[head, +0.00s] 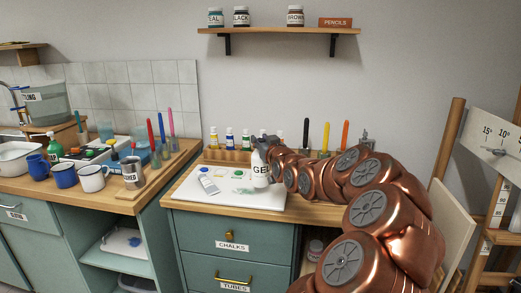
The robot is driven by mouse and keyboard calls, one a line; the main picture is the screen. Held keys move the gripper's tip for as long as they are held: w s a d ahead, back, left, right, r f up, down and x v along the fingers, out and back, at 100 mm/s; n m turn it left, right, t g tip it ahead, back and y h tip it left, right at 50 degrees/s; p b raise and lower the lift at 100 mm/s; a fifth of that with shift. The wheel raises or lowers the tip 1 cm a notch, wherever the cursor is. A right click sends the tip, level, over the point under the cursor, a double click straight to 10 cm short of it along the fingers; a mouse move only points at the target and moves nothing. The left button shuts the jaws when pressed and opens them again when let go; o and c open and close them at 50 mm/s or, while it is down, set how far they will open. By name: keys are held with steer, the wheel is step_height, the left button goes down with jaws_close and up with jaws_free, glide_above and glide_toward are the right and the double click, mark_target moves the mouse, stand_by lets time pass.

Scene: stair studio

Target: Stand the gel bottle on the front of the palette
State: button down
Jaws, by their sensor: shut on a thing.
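The white gel bottle (259,177), with "GE" readable on its label, is upright at the right part of the white palette (192,194). My gripper (261,146) comes in from the right and is shut on the bottle near its top, hiding its cap and part of its label. I cannot tell whether the bottle's base touches the palette or is slightly above it. The palette lies flat on the wooden counter and carries green and blue paint blobs along its back. A paint tube (208,185) lies on its left part.
Behind the palette stands a wooden rack (228,156) with several small paint tubes. Black, yellow and orange upright sticks stand behind my arm. The palette's front middle is bare.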

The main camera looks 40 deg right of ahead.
steer(key=shift+f+p, duration=0.3)
steer(key=shift+f, duration=1.55)
steer(key=c, duration=0.8)
jaws_free()
steer(key=shift+c, duration=0.2)
steer(key=shift+r, duration=0.1)
steer(key=shift+s, duration=0.15)
steer(key=b+v, duration=0.2)
steer(key=v, duration=0.9)
steer(key=shift+s+a+b, duration=0.2)
steer(key=shift+s+b, duration=0.15)
steer(key=shift+b, duration=0.05)
